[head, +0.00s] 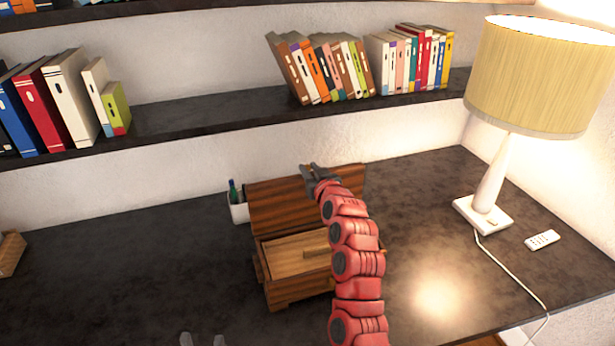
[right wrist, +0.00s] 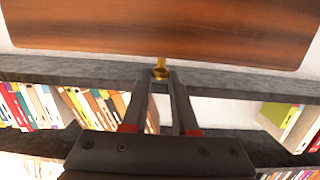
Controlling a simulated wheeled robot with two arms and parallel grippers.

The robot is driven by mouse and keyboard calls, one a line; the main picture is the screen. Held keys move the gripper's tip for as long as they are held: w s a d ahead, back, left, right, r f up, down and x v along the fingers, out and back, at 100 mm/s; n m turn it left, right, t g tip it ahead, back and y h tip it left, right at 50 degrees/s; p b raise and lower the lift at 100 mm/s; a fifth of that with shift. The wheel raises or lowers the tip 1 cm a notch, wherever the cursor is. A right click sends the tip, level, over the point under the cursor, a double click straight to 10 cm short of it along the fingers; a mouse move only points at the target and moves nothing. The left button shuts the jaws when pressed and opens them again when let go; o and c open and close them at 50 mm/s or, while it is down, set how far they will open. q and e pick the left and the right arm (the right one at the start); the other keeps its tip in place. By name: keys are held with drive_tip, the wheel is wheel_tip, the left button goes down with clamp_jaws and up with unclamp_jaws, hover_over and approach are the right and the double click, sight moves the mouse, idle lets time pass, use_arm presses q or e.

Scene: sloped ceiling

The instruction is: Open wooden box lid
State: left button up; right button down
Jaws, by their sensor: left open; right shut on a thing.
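The wooden box (head: 298,288) stands on the dark desk with its lid (head: 285,203) raised and leaning back toward the wall. Its pale wooden inside shows, with a small wooden piece in it. My right gripper (head: 312,172) is at the lid's upper edge, and my red arm covers part of the box and lid. In the right wrist view the right gripper (right wrist: 160,78) is shut on a small gold knob (right wrist: 160,66) at the edge of the lid (right wrist: 170,28). My left gripper (head: 203,341) is open and empty at the bottom edge, only its tips showing.
A white cup (head: 238,210) with a green item stands just left of the lid. A lamp (head: 490,200) and a white remote (head: 542,240) are at the right, with a cord. Shelves of books (head: 325,70) hang above. The desk's left part is mostly clear.

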idle(0.3)
drive_tip(key=c, duration=0.7)
unclamp_jaws()
drive_tip(key=shift+s, duration=0.1)
drive_tip(key=shift+s+d, duration=0.2)
drive_tip(key=shift+s, duration=0.3)
drive_tip(key=v, duration=1.6)
drive_tip(key=shift+p, duration=0.45)
